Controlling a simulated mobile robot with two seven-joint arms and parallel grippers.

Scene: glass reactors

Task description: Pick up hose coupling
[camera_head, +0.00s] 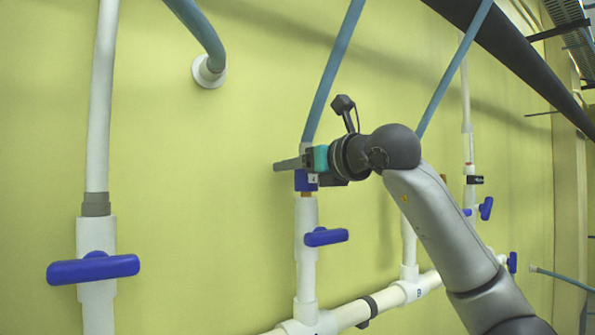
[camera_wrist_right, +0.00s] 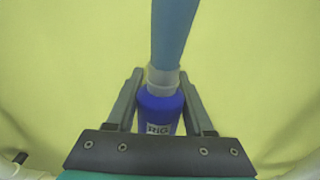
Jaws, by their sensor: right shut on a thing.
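The hose coupling is a blue cylinder with a lettered white label; it shows in the head view (camera_head: 304,182) and in the right wrist view (camera_wrist_right: 160,106). A blue-grey hose (camera_head: 332,72) rises from its top through a pale collar (camera_wrist_right: 162,76). My right gripper (camera_head: 290,164) reaches in from the right and is shut on the coupling. In the wrist view its two fingers (camera_wrist_right: 161,84) lie on either side of the coupling. Below the coupling, a brownish fitting tops a white pipe (camera_head: 306,225); I cannot tell whether they touch. My left gripper is not in view.
The white pipe carries a blue valve handle (camera_head: 326,237) and joins a horizontal white pipe (camera_head: 350,314). Another pipe with a blue handle (camera_head: 93,268) stands at left. More hoses and pipes stand behind my right arm. The yellow wall (camera_head: 190,180) between the pipes is bare.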

